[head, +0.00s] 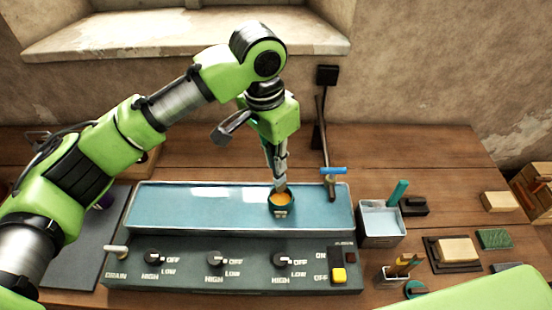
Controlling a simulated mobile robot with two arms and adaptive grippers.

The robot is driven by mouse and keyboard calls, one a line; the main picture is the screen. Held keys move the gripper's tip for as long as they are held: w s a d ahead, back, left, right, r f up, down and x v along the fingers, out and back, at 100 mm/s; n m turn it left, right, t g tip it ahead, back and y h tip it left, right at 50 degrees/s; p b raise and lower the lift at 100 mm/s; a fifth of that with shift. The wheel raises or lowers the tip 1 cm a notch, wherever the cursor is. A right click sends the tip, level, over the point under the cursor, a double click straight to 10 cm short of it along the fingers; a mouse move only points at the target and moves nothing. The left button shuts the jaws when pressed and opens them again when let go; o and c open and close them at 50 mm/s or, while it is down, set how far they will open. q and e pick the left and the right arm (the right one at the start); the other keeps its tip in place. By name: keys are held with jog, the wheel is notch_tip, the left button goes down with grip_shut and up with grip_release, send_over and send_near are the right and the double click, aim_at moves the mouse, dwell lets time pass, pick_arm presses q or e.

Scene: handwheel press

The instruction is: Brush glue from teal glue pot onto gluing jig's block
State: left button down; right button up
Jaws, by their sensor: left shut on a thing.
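The teal glue pot (282,211) stands upright in the blue-surfaced bath and shows orange glue inside. My left gripper (279,178) points down right above the pot. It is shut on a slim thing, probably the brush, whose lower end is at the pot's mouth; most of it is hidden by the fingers. I cannot tell whether its tip touches the glue. The gluing jig (432,251) is a dark plate at the right with a pale wooden block (457,249) on it. My right gripper is out of view.
The long bath (170,208) has a front panel with knobs and a yellow switch (339,275). A blue-handled tap (334,170) rises behind it. A metal container (381,237) with a teal-handled tool stands between bath and jig. Another block (499,201) lies far right.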

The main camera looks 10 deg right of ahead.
aim_at(276, 178)
pick_arm(q)
jog(key=shift+f+b, duration=0.45)
jog(key=shift+f, duration=1.6)
jog(key=shift+f+b, duration=0.35)
jog(key=shift+f, duration=0.7)
jog(key=shift+r+p, duration=2.8)
jog(key=shift+p, duration=0.2)
jog(key=shift+r, duration=0.1)
